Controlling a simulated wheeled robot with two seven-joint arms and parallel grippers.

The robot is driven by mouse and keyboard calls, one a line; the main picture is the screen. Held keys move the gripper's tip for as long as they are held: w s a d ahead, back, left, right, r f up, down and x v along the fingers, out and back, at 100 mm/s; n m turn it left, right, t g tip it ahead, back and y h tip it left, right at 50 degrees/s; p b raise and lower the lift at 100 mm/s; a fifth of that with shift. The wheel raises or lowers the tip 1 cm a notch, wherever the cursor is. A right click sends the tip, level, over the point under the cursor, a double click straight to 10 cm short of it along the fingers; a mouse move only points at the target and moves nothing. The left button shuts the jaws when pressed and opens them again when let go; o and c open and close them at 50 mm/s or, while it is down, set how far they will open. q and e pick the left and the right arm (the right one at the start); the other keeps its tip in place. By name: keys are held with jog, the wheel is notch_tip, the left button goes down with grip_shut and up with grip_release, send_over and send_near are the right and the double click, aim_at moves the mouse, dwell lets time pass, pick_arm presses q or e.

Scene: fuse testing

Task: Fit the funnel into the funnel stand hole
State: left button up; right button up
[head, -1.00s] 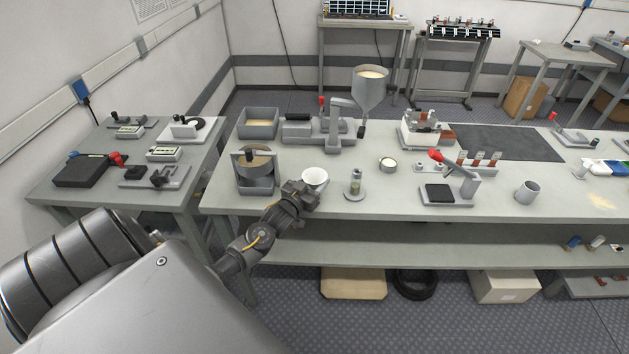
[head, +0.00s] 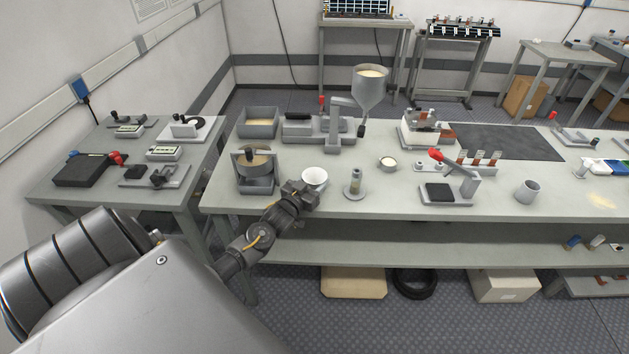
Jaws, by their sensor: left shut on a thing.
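A white, round, open-topped piece that looks like the funnel (head: 314,177) is at the front edge of the bench, left of the middle. My left gripper (head: 306,191) is at its near left side and is shut on it; the fingertips are small and partly hidden. A small grey stand (head: 355,186) with a round base and an upright cylinder stands just right of the funnel, apart from it. I cannot tell whether this is the funnel stand, and no hole is clearly visible. My right gripper is out of view.
A grey holder with a round tan piece (head: 254,166) stands left of the funnel. A grey machine with a big hopper (head: 369,92) stands behind. A small cup (head: 388,163) and a red-handled press (head: 449,190) are to the right.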

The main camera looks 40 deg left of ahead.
pick_arm(q)
jog(key=o, duration=1.5)
jog(key=shift+s+f, duration=0.1)
jog(key=shift+s, duration=0.45)
jog(key=s, duration=0.3)
jog(key=s+d+b, duration=0.1)
jog(key=s, duration=0.2)
jog(key=s+b, duration=0.1)
jog(key=s, duration=0.2)
jog(key=shift+s+d, duration=0.15)
jog(key=shift+s, duration=0.15)
